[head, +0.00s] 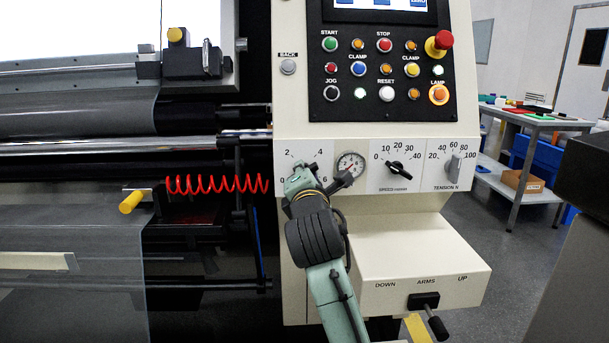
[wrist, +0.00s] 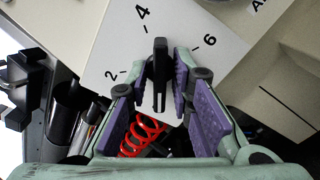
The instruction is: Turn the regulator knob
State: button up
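The regulator knob, a narrow black bar (wrist: 160,72), stands on a cream dial plate (head: 323,152) marked 0, 2, 4 and 6. In the wrist view its upper end lies between the 4 and the 6. My gripper (wrist: 161,75) has its two purple-padded fingers on either side of the knob, with narrow gaps seeming to show between pads and knob. In the head view my gripper (head: 303,178) is in front of the dial and hides the knob. A round pressure gauge (head: 350,165) sits right of the dial.
A black speed knob (head: 398,168) and a grey tension knob (head: 454,165) are to the right. Push buttons and a red emergency stop (head: 439,43) are above. A box with a black lever (head: 424,301) juts out below. A red coiled hose (head: 218,184) hangs at left.

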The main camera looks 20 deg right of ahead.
jog(key=shift+o, duration=0.6)
jog(key=shift+s, duration=0.1)
jog(key=v, duration=1.2)
jog(key=shift+a, duration=0.1)
